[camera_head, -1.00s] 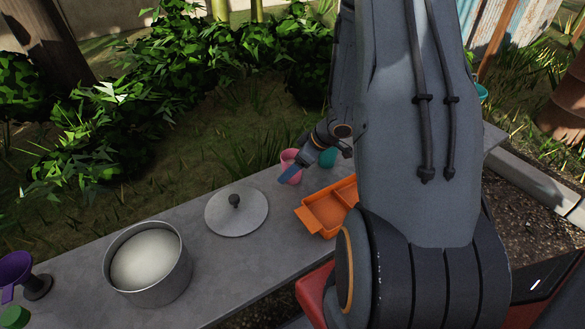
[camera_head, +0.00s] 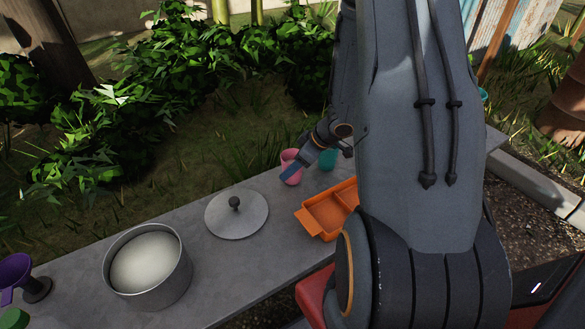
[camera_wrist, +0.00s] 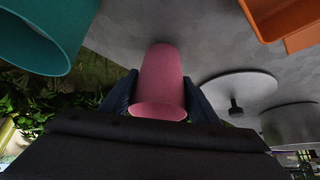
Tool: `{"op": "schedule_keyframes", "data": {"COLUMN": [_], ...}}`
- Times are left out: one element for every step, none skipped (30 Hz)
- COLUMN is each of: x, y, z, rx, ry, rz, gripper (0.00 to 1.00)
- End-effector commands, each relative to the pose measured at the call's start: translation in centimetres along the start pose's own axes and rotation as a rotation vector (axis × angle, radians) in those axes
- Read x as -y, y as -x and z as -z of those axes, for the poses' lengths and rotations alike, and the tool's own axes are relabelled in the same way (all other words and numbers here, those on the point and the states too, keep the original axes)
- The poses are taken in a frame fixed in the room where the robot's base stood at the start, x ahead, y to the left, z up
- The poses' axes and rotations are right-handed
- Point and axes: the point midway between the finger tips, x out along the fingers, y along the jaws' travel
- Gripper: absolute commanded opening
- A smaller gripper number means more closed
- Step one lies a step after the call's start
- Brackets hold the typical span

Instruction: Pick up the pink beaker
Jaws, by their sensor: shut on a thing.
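The pink beaker (camera_head: 291,168) stands near the far edge of the grey table. My gripper (camera_head: 290,172) is at it, with one blue finger showing across its near side. In the wrist view the pink beaker (camera_wrist: 161,80) is between the two dark fingers of my gripper (camera_wrist: 158,100), which are shut on its sides. Whether its base still touches the table is hard to tell. My arm hides part of the table to the right.
A teal beaker (camera_head: 328,158) stands close to the right of the pink one. An orange tray (camera_head: 313,226) is nearer the front. A grey lid (camera_head: 237,219), a metal pot (camera_head: 148,290) and a purple funnel (camera_head: 15,270) are to the left.

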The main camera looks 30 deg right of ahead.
Motion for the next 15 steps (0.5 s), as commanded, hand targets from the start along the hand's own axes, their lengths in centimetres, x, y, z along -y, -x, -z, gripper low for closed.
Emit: {"op": "schedule_keyframes", "data": {"x": [-0.1, -0.1, -0.1, -0.1, -0.1, -0.1, -0.1, -0.1, -0.1, -0.1, -0.1, 0.0, 0.0, 0.0, -0.1], "y": [0.4, 0.6, 0.9, 1.1, 1.3, 1.6, 1.9, 2.1, 2.5, 2.8, 3.0, 3.3, 3.6, 3.9, 4.2], "z": [0.3, 0.4, 0.6, 0.7, 0.9, 1.1, 1.3, 1.4, 1.6, 1.8, 2.0, 2.2, 2.3, 2.5, 2.7], "rx": [-0.001, -0.001, -0.001, -0.001, -0.001, -0.001, -0.001, -0.001, -0.001, -0.001, -0.001, -0.001, -0.001, -0.001, -0.001], "ry": [0.002, 0.001, 0.001, 0.002, 0.002, 0.002, 0.003, 0.002, 0.002, 0.002, 0.002, 0.002, 0.001, 0.002, 0.002], "rz": [-0.002, -0.003, -0.003, -0.002, -0.002, -0.003, -0.003, -0.002, -0.002, -0.002, -0.002, -0.002, -0.002, -0.002, -0.003], "gripper": [0.28, 0.28, 0.28, 0.28, 0.28, 0.28, 0.28, 0.28, 0.28, 0.28, 0.28, 0.28, 0.28, 0.28, 0.28]}}
